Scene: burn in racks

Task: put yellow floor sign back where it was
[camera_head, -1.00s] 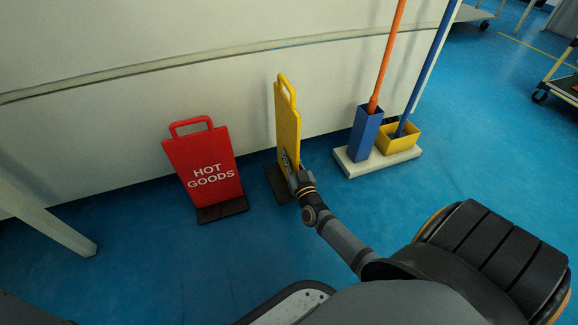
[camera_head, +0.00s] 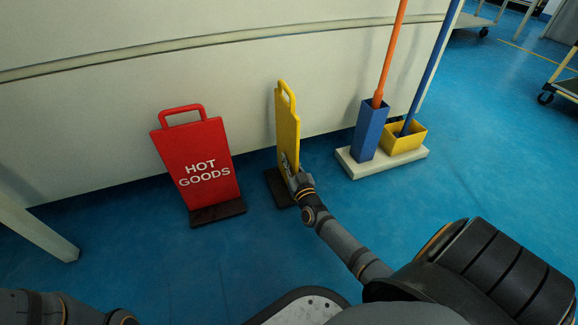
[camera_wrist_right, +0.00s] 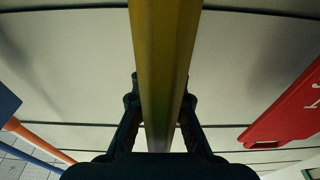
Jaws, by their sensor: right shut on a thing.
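The yellow floor sign (camera_head: 287,124) stands upright on its dark base (camera_head: 281,187) close to the pale wall panel, seen nearly edge-on. My right gripper (camera_head: 297,181) is at the sign's lower right edge. In the right wrist view, the yellow sign (camera_wrist_right: 166,60) runs between the two fingers of my right gripper (camera_wrist_right: 160,110), which are shut on it. Whether the base touches the floor is hard to tell. My left arm shows at the lower left of the head view, but its gripper is out of view.
A red HOT GOODS sign (camera_head: 196,160) stands left of the yellow sign; part of it shows in the wrist view (camera_wrist_right: 285,112). To the right, a white stand (camera_head: 382,160) holds a blue holder (camera_head: 366,131) and a yellow box (camera_head: 403,138) with poles. Blue floor lies clear in front.

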